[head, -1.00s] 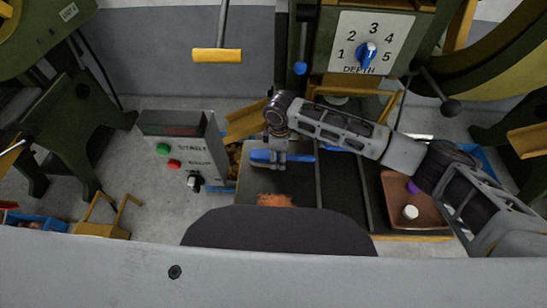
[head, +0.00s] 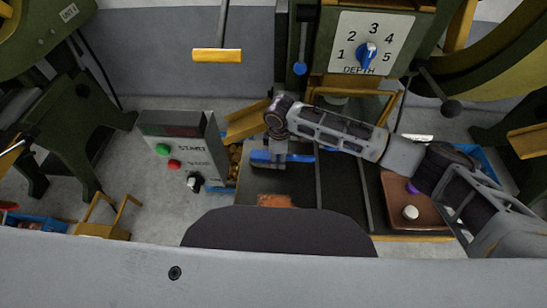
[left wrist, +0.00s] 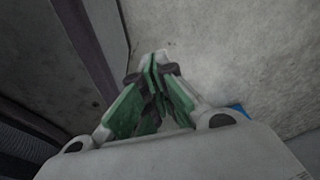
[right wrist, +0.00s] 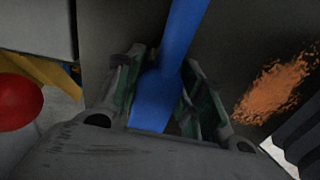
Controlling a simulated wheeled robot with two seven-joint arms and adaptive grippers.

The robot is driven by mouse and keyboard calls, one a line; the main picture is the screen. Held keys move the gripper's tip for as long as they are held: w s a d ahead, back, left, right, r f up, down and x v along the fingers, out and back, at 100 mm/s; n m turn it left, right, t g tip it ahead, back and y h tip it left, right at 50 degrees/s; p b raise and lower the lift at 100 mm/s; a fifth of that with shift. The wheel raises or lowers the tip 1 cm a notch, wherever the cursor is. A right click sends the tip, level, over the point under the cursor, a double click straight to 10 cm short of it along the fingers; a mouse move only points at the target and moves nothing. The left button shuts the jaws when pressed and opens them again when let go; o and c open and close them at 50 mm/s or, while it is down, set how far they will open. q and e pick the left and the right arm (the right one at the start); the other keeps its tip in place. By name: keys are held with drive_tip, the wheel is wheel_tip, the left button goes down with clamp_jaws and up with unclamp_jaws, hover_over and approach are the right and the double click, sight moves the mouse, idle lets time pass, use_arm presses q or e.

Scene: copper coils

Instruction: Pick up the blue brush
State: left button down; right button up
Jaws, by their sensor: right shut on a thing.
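The blue brush (head: 260,157) is at the dark work surface below the depth dial in the head view. My right gripper (head: 268,161) comes down over it from above. In the right wrist view the brush's blue body (right wrist: 153,98) lies between the two fingers of my right gripper (right wrist: 160,65), which are shut on it. Its blue handle runs on toward the top of that view. Its bristles are hidden. My left gripper (left wrist: 153,60) shows in the left wrist view, empty, with its fingertips together above bare grey floor.
A copper-brown patch (head: 275,200) lies on the dark surface near the brush. A grey control box (head: 185,145) with green and red buttons stands to the left. A brown tray (head: 425,212) with a white and a purple item is to the right.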

drive_tip(key=shift+c, duration=0.7)
